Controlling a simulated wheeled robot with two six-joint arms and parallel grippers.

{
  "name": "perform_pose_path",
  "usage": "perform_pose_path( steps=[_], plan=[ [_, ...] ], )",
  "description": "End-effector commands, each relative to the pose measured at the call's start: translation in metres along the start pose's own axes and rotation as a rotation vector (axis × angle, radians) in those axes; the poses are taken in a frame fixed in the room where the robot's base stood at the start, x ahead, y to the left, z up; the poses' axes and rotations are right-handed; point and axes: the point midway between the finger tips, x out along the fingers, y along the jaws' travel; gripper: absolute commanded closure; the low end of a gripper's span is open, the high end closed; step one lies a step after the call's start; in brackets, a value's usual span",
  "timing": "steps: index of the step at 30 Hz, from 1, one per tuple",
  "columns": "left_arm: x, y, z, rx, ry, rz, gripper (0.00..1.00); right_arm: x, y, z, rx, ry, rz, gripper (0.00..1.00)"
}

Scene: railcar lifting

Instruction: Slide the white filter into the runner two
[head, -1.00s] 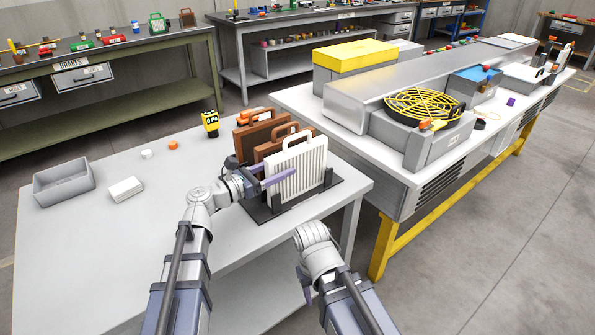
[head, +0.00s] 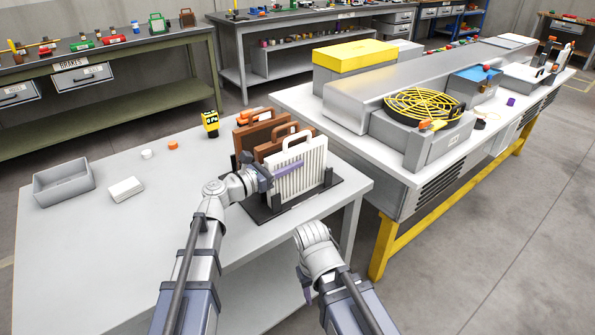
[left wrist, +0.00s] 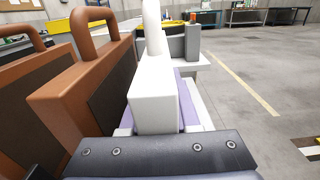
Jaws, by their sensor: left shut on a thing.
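The white pleated filter (head: 312,160) with a loop handle stands upright at the front of a black rack (head: 325,187) on the near table. My left gripper (head: 280,174) is at its left edge, with the purple fingers shut on it. In the left wrist view the end of the white filter (left wrist: 158,95) sits between the purple fingers. Brown-framed filters (head: 262,132) stand behind it in the same rack; they show close on the left in the wrist view (left wrist: 85,80). I cannot make out which place is runner two. My right forearm shows, but its fingers do not.
A long grey unit (head: 345,85) with a yellow fan guard (head: 423,104) lies on the white-topped bench (head: 385,170) to the right, past a gap. A grey bin (head: 63,185), white pads (head: 125,189) and a yellow gauge (head: 210,122) are on the near table (head: 90,250).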

Motion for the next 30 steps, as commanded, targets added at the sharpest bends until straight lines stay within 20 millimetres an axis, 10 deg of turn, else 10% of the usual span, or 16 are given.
perform_pose_path(
  steps=[30],
  plan=[
    [0.000, 0.000, 0.025, 0.000, -0.001, 0.000, 1.00, -0.025, 0.002, 0.002, 0.000, 0.000, 0.000, 0.50]
  ],
)
